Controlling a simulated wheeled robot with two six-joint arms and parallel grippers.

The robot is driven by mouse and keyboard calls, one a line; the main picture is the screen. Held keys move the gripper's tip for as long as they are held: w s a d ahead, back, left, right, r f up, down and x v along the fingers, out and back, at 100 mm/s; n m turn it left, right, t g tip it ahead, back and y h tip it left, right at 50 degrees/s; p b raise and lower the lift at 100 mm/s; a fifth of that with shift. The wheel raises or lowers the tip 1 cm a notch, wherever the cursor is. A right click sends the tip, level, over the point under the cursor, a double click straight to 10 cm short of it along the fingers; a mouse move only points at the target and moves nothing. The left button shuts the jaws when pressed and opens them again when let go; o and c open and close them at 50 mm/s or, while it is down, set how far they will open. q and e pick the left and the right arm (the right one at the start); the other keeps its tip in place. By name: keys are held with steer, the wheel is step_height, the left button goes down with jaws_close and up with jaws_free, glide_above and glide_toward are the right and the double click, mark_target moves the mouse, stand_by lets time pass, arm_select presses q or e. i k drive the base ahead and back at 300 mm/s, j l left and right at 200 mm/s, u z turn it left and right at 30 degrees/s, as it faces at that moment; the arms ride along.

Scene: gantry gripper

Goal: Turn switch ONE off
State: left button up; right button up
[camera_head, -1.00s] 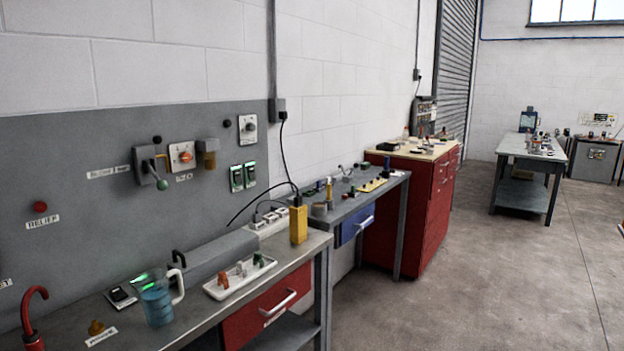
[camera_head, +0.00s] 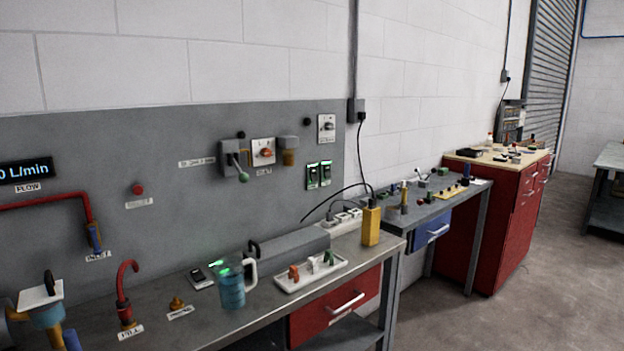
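Neither of my grippers is in view. A grey panel (camera_head: 80,150) on the wall carries several controls. Two small green-and-black switches, a left one (camera_head: 313,176) and a right one (camera_head: 326,173), sit side by side near its right end. Above them is a white plate with a grey rotary knob (camera_head: 327,127).
The workbench below holds a blue jug (camera_head: 231,289), a white tray (camera_head: 311,271), a yellow block (camera_head: 371,226) and a power strip (camera_head: 342,221). A red cabinet (camera_head: 491,217) is farther right. Open floor lies at the lower right.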

mark_target(313, 170)
steer(key=i+l+u, duration=0.35)
steer(key=i+l, duration=0.3)
steer(key=i, duration=0.2)
steer(key=i+l+u, duration=0.35)
steer(key=i+l, duration=0.45)
steer(key=l, duration=0.05)
